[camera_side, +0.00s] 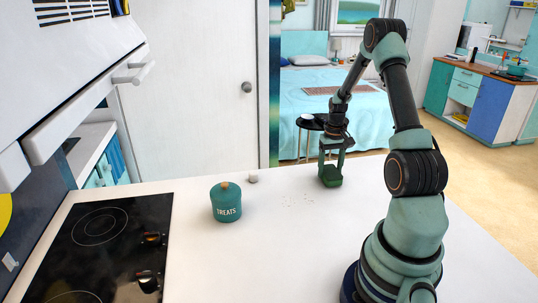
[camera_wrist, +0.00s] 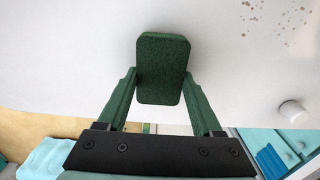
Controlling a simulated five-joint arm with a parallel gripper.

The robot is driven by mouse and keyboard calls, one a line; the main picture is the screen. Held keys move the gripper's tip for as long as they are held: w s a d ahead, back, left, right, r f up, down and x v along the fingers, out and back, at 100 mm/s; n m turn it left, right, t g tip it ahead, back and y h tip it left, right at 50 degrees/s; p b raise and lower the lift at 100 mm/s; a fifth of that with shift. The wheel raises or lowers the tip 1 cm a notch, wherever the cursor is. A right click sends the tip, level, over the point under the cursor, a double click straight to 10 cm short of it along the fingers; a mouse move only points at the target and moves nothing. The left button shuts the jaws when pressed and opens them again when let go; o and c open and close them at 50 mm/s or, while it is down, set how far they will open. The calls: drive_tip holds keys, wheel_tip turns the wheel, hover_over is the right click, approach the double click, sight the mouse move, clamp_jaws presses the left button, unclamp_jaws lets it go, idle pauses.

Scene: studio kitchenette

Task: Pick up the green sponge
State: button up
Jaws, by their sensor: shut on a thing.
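The green sponge (camera_wrist: 163,68) is a dark green block with rounded corners, seen in the wrist view between the two fingers of my gripper (camera_wrist: 162,88). The fingers touch it on its left and right sides, and my gripper is shut on it. In the side view my gripper (camera_side: 331,165) points down near the counter's far edge. The sponge (camera_side: 330,182) shows low between the fingers there. I cannot tell whether its underside touches the counter or is slightly above it.
A teal treats jar (camera_side: 226,205) stands on the white counter (camera_side: 270,255), left of my gripper. A small white object (camera_side: 253,178) sits behind it. Crumbs (camera_side: 298,200) lie between the jar and the sponge. A black cooktop (camera_side: 95,250) is at the left. The counter's front middle is clear.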

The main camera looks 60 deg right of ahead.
sight(330, 170)
wheel_tip(330, 170, up, 19)
drive_tip(key=shift+r, duration=0.2)
